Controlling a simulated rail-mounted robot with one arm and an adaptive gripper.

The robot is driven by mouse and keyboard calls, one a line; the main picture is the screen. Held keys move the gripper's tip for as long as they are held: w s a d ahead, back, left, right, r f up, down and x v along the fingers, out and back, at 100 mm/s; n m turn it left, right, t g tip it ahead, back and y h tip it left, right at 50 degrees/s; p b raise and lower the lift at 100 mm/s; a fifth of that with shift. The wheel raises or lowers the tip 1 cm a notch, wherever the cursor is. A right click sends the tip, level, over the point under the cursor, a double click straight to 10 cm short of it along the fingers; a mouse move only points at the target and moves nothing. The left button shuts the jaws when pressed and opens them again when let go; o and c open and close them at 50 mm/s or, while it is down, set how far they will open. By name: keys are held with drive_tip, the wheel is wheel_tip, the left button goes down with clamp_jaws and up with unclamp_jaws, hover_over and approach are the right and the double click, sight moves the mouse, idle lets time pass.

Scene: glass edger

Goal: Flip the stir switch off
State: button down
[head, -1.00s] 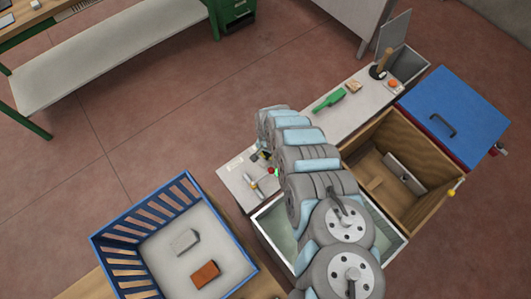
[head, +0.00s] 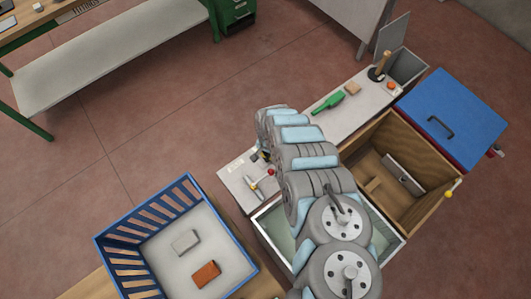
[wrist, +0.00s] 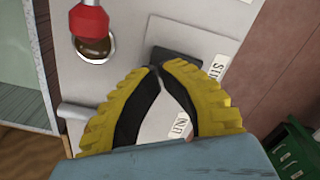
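My gripper (wrist: 158,70) has yellow ribbed fingers with black inner pads. Its fingertips meet, with an empty gap between the bowed pads behind them. A black switch base (wrist: 172,60) lies just beyond the tips on a light grey panel (wrist: 130,80). A white label starting "STI" (wrist: 218,68) sits to its right. The fingertips overlap the black part in the picture; I cannot tell whether they touch it. The switch's lever and its position are hidden or unclear. In the head view my arm covers most of this spot.
A red knob (wrist: 88,20) stands near the switch; it also shows in the head view (head: 271,172). A blue crate (head: 222,228) holds a grey block (head: 186,241) and a reddish block (head: 205,274). A green tool (head: 328,102) lies further along the bench.

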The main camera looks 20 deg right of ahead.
drive_tip(key=shift+r+p, duration=1.5)
drive_tip(key=shift+r, duration=0.45)
drive_tip(key=shift+s, duration=0.1)
